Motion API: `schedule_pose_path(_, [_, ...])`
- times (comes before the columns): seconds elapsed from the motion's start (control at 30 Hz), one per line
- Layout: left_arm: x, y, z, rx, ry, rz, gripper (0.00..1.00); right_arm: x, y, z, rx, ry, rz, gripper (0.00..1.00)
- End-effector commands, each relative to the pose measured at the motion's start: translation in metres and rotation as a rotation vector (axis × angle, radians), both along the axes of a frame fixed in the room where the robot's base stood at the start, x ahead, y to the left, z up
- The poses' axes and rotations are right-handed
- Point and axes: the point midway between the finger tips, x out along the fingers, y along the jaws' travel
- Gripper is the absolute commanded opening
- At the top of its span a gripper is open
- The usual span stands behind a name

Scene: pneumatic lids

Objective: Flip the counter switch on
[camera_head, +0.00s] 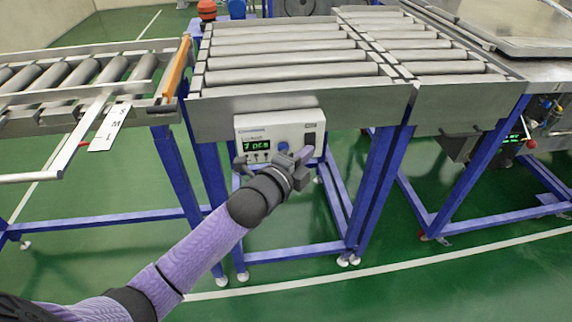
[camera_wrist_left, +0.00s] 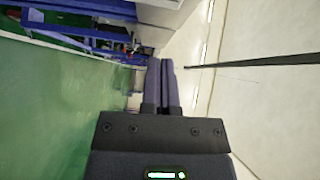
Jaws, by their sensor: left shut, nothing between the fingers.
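The counter (camera_head: 256,133) is a pale box on the front of the roller conveyor, with a lit green display that seems to read "7 pcs". A blue knob (camera_head: 283,147) sits low on its face. A dark upright rocker switch (camera_head: 310,138) is at its right side; its exact tilt is too small to tell. My left gripper (camera_head: 305,154) is shut and empty, with its fingertips at the lower end of the switch. I cannot tell whether they touch it. In the left wrist view the closed fingers (camera_wrist_left: 166,80) point away from the camera. My right gripper is not in view.
The roller conveyor (camera_head: 262,103) stands on blue legs behind the counter. A roller rack (camera_head: 75,118) with a white size label (camera_head: 110,127) is at the left. A machine with a red button (camera_head: 531,144) is at the right. Green floor (camera_head: 400,290) in front is open.

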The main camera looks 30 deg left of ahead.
Motion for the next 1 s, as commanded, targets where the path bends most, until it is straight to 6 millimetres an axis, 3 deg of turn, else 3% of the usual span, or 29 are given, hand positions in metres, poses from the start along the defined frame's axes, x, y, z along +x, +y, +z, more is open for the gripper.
schedule_pose_path(0.2, [-0.041,0.009,0.012,0.0,0.001,0.0,0.0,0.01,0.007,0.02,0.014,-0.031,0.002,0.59])
schedule_pose_path(0.4, [-0.065,0.014,0.016,-0.001,0.0,0.0,0.0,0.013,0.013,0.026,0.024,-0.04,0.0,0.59])
schedule_pose_path(0.9, [-0.069,0.015,0.015,0.0,0.0,0.0,0.0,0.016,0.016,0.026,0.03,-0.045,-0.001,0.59])
schedule_pose_path(1.0, [-0.07,0.019,0.0,-0.024,0.042,0.017,0.0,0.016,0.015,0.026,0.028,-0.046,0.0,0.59])
